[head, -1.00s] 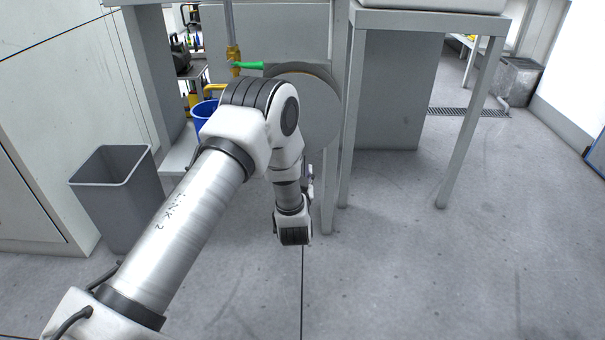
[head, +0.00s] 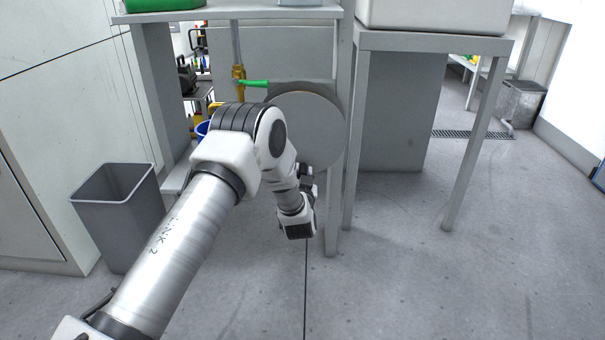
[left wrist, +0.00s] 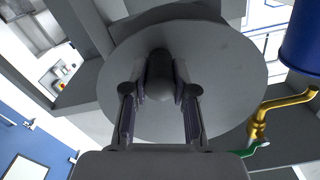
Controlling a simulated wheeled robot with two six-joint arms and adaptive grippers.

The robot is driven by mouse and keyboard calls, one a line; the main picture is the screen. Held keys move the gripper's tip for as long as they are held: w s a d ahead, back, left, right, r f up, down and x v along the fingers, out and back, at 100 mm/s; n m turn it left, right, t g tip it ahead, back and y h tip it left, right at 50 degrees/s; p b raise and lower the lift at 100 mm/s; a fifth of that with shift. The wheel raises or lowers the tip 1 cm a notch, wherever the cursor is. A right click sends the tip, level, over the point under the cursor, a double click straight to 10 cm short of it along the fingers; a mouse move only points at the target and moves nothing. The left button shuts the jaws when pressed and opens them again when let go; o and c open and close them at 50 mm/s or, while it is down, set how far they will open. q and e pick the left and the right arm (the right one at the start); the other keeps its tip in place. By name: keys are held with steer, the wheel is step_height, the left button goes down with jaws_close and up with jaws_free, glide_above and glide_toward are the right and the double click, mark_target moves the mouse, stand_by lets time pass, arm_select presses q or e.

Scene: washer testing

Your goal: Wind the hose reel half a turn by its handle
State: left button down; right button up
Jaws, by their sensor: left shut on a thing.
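The hose reel's grey round disc (head: 312,128) is mounted under the bench in the head view, partly hidden by my left arm. It fills the middle of the left wrist view (left wrist: 235,75). A dark, rounded handle (left wrist: 160,72) sticks out from the disc. My left gripper (left wrist: 160,95) has its two fingers on either side of the handle and is shut on it. In the head view, my left gripper (head: 307,178) is small and partly hidden by its own wrist, low in front of the disc. My right gripper is not in view.
A brass tap with a green lever (head: 253,83) is above left of the reel. A blue bucket (head: 202,130) is behind my arm. A grey bin (head: 120,210) stands at left. Bench legs (head: 335,205) stand close right of the gripper. Floor in front is clear.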

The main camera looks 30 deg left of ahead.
mark_target(333, 136)
arm_select(q)
steer(key=shift+w+d, duration=0.1)
